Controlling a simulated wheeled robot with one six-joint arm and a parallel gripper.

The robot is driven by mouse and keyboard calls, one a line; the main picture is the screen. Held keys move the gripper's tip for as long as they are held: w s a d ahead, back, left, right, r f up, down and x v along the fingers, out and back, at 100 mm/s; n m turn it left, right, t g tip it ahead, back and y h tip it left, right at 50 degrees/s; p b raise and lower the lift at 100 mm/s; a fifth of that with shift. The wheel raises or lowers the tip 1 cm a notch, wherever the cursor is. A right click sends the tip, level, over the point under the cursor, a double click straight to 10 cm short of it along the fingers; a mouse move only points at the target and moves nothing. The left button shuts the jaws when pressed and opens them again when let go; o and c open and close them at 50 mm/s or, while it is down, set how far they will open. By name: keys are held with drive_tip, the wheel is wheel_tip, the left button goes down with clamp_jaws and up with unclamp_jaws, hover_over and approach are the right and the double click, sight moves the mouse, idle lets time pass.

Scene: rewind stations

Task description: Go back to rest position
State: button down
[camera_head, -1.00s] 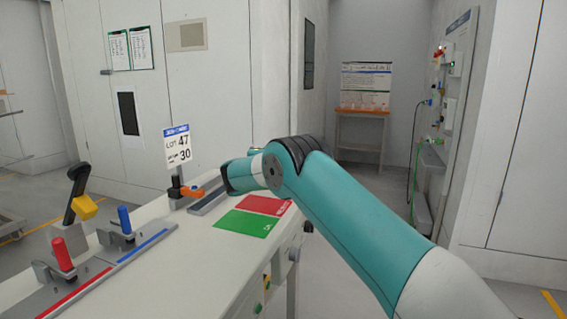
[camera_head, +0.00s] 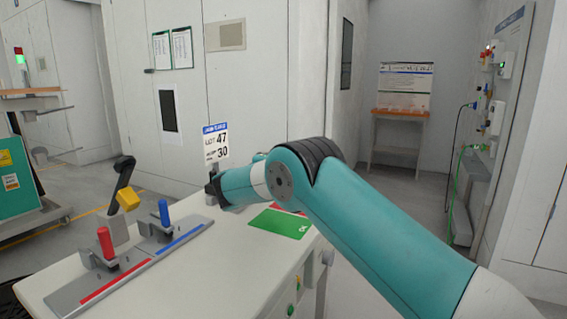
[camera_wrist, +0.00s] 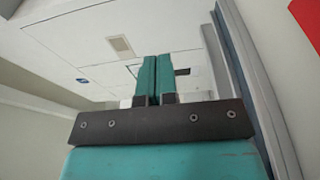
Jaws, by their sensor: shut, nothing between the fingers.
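My gripper (camera_wrist: 156,78) shows in the wrist view, its two teal fingers together with nothing between them. In the head view my teal arm reaches in from the lower right over the workbench (camera_head: 235,265), and its forearm hides the gripper. The wrist view shows a grey rail (camera_wrist: 240,75) and the edge of a red patch (camera_wrist: 308,25) to the right of the fingers.
The bench carries a red handle (camera_head: 106,243), a blue handle (camera_head: 164,213), a black lever with a yellow block (camera_head: 127,200), a lot sign (camera_head: 215,143) and a green pad (camera_head: 281,223). A wooden-topped stand (camera_head: 400,115) is at the back. Floor is open right of the bench.

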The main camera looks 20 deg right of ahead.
drive_tip(key=shift+s+a, duration=0.2)
drive_tip(key=shift+a, duration=0.5)
